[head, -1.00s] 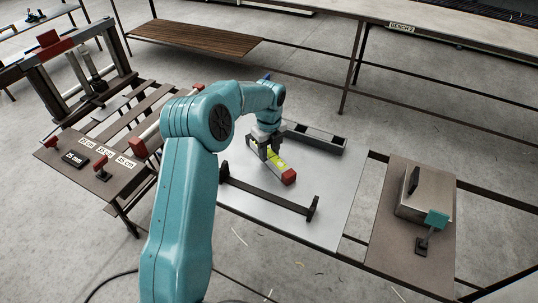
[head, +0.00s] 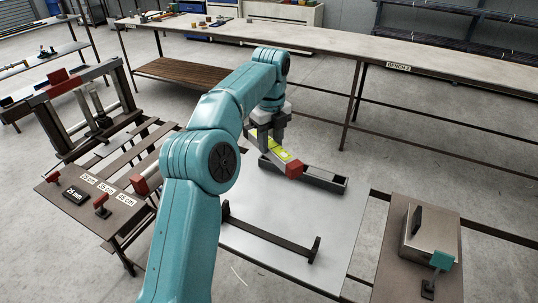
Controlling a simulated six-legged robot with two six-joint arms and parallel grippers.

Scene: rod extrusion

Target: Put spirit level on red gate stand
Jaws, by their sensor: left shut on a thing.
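The spirit level (head: 265,143) is a grey bar with a yellow-green patch and a red end. My left gripper (head: 270,138) is shut on it and holds it above the table, in front of the dark tray in the picture. A gate-like frame (head: 122,85) with dark posts and a red top (head: 58,80) stands at the far left; I take it as the red gate stand, but cannot be sure. My right gripper is not in view.
A dark open tray (head: 320,178) lies on the pale table plate (head: 340,225). A low black rack (head: 268,237) stands nearer. Small red clamps (head: 102,202) and labels sit on the left bench. A grey box (head: 428,232) and teal piece (head: 441,260) stand at right.

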